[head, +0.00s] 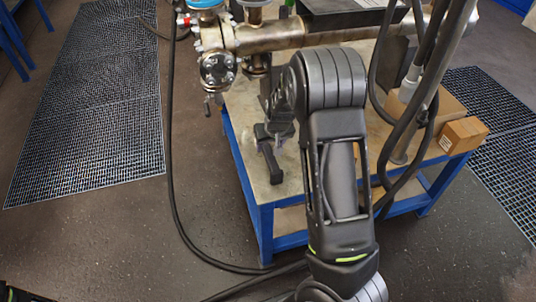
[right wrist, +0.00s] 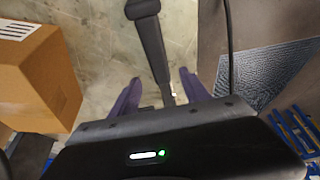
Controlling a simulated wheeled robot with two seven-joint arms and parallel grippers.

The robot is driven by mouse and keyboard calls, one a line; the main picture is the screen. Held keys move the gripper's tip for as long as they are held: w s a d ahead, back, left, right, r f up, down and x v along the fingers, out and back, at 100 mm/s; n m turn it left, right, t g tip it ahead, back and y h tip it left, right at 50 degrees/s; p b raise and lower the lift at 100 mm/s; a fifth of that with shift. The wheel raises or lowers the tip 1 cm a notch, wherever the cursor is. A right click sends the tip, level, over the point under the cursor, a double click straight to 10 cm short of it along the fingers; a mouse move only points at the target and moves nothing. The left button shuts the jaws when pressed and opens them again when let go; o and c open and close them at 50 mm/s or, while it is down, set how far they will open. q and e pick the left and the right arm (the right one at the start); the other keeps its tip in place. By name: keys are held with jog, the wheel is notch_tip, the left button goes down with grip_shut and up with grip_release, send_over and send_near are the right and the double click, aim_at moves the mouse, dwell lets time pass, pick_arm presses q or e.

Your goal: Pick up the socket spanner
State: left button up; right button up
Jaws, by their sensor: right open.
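The socket spanner, a dark long-handled tool, lies on the worktable. Its shaft (right wrist: 153,48) runs down the right wrist view from a wider end at the top edge. In the head view it appears as a dark bar (head: 269,166) near the table's left edge. My right gripper (right wrist: 160,92) is open, its two purple fingers either side of the spanner's lower end in the wrist view. I cannot tell whether they touch it. In the head view this gripper (head: 280,136) is partly hidden by my arm. My left gripper is not in view.
The blue-framed table (head: 248,165) carries a flanged metal vessel (head: 275,38) at the back. Cardboard boxes (head: 463,136) stand at its right; one fills the wrist view's left (right wrist: 38,78). A black hose (head: 171,130) hangs left of the table. Grid mats (head: 95,110) lie on the floor.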

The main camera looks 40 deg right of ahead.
aim_at(268, 150)
jog(key=shift+f, duration=0.15)
jog(key=x, duration=0.5)
jog(key=shift+f, duration=0.1)
jog(key=shift+c, duration=0.4)
grip_shut()
dwell(0.6)
